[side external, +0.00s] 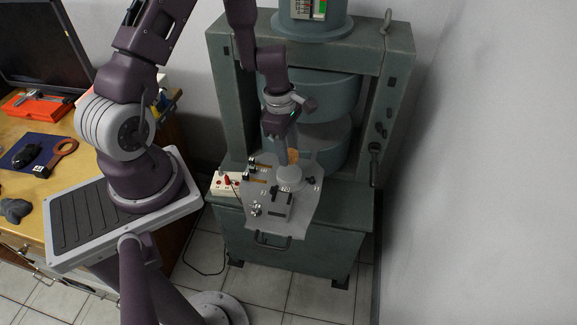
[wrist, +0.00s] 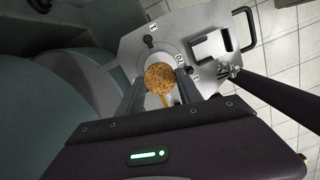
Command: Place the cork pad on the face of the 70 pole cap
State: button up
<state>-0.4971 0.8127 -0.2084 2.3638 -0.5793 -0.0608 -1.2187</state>
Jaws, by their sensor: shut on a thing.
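The cork pad (wrist: 160,77) is a round, speckled brown disc with a narrow tan strip below it in the wrist view. My gripper (wrist: 160,88) is shut on it, with one finger on each side. A pale round cap (side external: 289,175) stands on the plate just below. In the wrist view a pale round face (wrist: 160,54) lies partly hidden behind the pad, with a "70" mark beside it. I cannot tell whether pad and cap touch.
The grey plate (side external: 302,214) carries a block (side external: 275,208), small knobs and a front handle. The green magnet frame (side external: 229,100) with its large round poles (side external: 322,137) stands close behind. A white box with red plugs (side external: 226,184) sits to the left.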

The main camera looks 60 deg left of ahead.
aim_at(288, 172)
notch_tip(288, 172, down, 6)
jog(key=shift+r, duration=0.25)
jog(key=o, duration=1.3)
jog(key=shift+f, duration=0.1)
